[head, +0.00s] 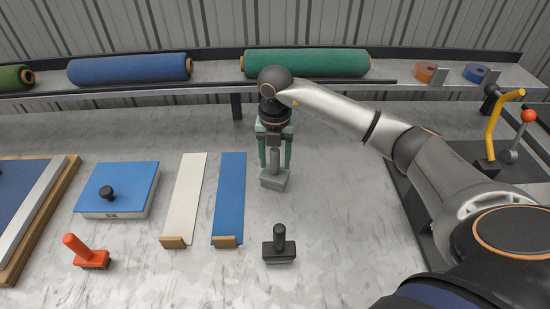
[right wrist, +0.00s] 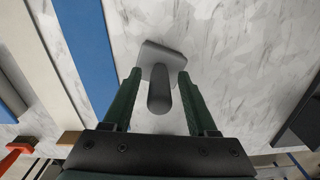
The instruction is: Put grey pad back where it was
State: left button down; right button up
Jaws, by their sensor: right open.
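The grey pad (head: 275,182), a small block with an upright handle, stands on the grey-white tabletop right of the blue strip. It also shows in the right wrist view (right wrist: 160,52), its handle pointing back between my fingers. My right gripper (head: 275,163) points down over the pad, with one green finger on each side of the handle. It is open, and in the right wrist view (right wrist: 159,75) a gap shows between the handle and each finger. My left gripper is not in view.
A similar black pad (head: 280,253) stands in front. A blue strip (head: 230,190), a cream strip (head: 186,195), a blue-topped box (head: 130,185) and a red-orange tool (head: 90,258) lie left. Turf rolls rest on the rear shelf (head: 215,80). Levers (head: 492,135) stand right.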

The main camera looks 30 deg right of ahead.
notch_tip(320, 180, up, 12)
jog(key=shift+r, duration=0.2)
dwell(0.4)
jog(key=shift+f, duration=0.1)
dwell(0.4)
